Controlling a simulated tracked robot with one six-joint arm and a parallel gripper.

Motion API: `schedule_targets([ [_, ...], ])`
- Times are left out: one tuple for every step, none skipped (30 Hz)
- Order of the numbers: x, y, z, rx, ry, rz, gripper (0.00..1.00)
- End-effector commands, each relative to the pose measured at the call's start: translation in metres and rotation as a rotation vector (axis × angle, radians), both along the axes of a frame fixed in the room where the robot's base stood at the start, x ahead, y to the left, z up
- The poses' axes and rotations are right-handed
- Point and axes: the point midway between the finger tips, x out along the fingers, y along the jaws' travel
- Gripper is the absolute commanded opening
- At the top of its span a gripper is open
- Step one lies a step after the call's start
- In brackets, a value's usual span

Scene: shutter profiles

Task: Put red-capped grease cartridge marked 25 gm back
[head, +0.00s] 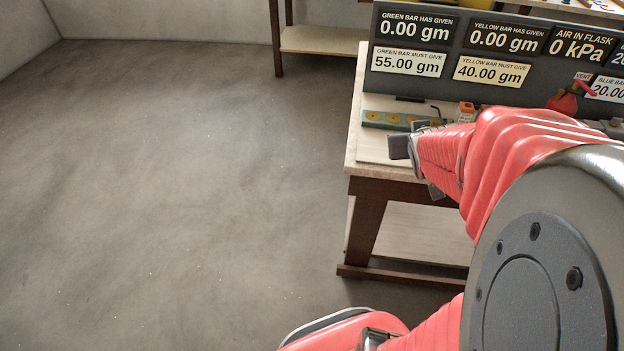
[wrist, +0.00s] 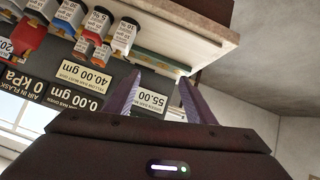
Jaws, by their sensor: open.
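Several small cartridges with white labels stand in a group in the upside-down wrist view, among them a cartridge (wrist: 97,22) and a cartridge (wrist: 122,36). Some have red or orange ends. Their marks are too small to read surely, so I cannot tell which is marked 25 gm. In the head view an orange and white cartridge (head: 466,112) shows on the bench, partly behind my arm. My gripper (wrist: 158,80) is open with nothing between its fingers. In the head view my gripper (head: 398,146) is over the bench's left front part, near the green bar (head: 390,119).
A dark panel (head: 415,80) along the bench's back reads green 0.00 of 55.00 gm, yellow 0.00 of 40.00 gm, and flask 0 kPa. A red valve-like part (head: 563,102) is at right. The bench top (head: 375,158) ends at left; the floor (head: 200,190) beyond is clear.

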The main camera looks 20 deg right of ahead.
Motion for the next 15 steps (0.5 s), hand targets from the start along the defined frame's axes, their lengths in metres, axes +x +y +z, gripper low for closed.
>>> schedule_targets([
  [0.002, 0.018, 0.008, 0.006, 0.011, 0.017, 0.5],
  [0.001, 0.028, 0.01, 0.014, 0.024, 0.025, 0.5],
  [-0.001, 0.041, 0.014, 0.025, 0.039, 0.034, 0.5],
  [-0.002, 0.051, 0.017, 0.033, 0.051, 0.043, 0.5],
  [-0.004, 0.061, 0.019, 0.043, 0.062, 0.05, 0.5],
  [-0.007, 0.075, 0.021, 0.056, 0.079, 0.062, 0.5],
  [-0.01, 0.085, 0.024, 0.066, 0.09, 0.071, 0.5],
  [-0.012, 0.096, 0.026, 0.076, 0.103, 0.083, 0.5],
  [-0.017, 0.11, 0.028, 0.091, 0.12, 0.098, 0.5],
  [-0.021, 0.121, 0.03, 0.102, 0.132, 0.11, 0.5],
  [-0.025, 0.132, 0.032, 0.113, 0.144, 0.123, 0.5],
  [-0.03, 0.146, 0.034, 0.129, 0.162, 0.141, 0.5],
  [-0.035, 0.157, 0.035, 0.14, 0.177, 0.156, 0.5],
  [-0.041, 0.168, 0.037, 0.153, 0.19, 0.172, 0.5],
  [-0.048, 0.182, 0.039, 0.168, 0.208, 0.194, 0.5],
])
